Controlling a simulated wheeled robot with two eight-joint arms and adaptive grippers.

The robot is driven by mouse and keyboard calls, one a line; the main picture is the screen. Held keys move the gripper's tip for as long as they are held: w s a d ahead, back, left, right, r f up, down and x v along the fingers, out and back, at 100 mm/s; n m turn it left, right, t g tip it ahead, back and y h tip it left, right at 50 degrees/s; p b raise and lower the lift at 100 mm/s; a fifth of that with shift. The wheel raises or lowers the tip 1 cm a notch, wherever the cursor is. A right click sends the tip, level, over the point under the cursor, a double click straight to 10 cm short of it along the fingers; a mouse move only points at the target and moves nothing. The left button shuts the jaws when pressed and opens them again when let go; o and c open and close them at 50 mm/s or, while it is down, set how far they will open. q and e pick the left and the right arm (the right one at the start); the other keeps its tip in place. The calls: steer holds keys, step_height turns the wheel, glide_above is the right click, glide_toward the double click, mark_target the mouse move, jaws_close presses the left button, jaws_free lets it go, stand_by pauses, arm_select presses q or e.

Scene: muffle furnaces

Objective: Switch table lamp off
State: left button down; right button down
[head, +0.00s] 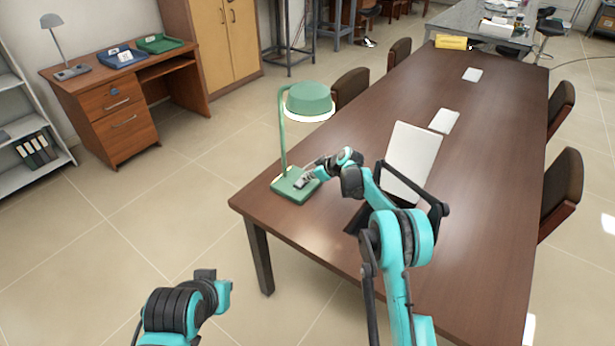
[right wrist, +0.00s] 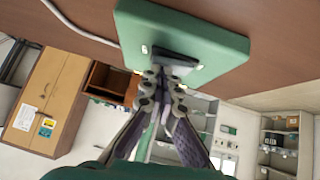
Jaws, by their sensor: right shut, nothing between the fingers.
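The green table lamp (head: 309,100) stands upright on the near left corner of the long brown table. The underside rim of its shade looks bright white. Its square green base (head: 283,186) lies flat on the tabletop. My right gripper (head: 303,181) is shut and empty, with its fingertips at the top of the base. In the right wrist view the closed fingertips (right wrist: 172,68) meet a dark piece, seemingly the switch (right wrist: 182,56), on the green base (right wrist: 222,42). The fingers partly hide that piece, so its position is unclear.
An open laptop (head: 411,158) stands right of the lamp, close to my right arm. White papers (head: 444,121) lie farther along the table. Chairs (head: 351,90) line both sides. A wooden desk (head: 122,110) with a grey lamp (head: 57,42) stands at the left. The floor between is clear.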

steer(key=shift+w+d+f, duration=0.1)
steer(key=shift+f, duration=0.1)
steer(key=shift+s+a+r, duration=0.2)
steer(key=shift+s+a, duration=0.3)
steer(key=shift+s, duration=0.2)
